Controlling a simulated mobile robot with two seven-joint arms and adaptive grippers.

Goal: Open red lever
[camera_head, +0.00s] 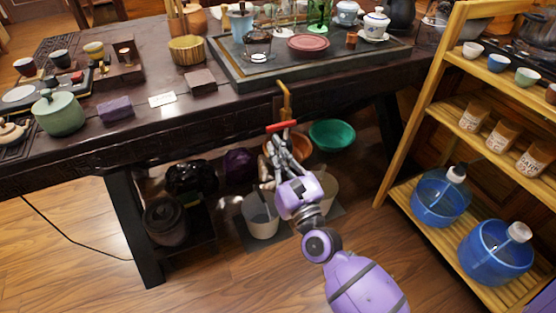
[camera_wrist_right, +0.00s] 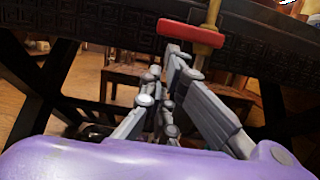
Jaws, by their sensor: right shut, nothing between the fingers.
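The red lever (camera_head: 281,126) is a short red bar on a brass pipe (camera_head: 285,98) that hangs at the front edge of the tea table. In the right wrist view the red lever (camera_wrist_right: 190,32) lies across the pipe at the top. My right gripper (camera_head: 276,138) is just below the lever, shut and empty. In the right wrist view its fingertips (camera_wrist_right: 180,55) come together right under the bar; I cannot tell whether they touch it. My left gripper is not in view.
The dark table (camera_head: 140,125) stands above and behind my right gripper. Under it are a white bucket (camera_head: 262,222), an orange bowl (camera_head: 299,142) and a green bowl (camera_head: 332,134). A wooden shelf (camera_head: 420,115) with cups and blue water jugs stands at the right.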

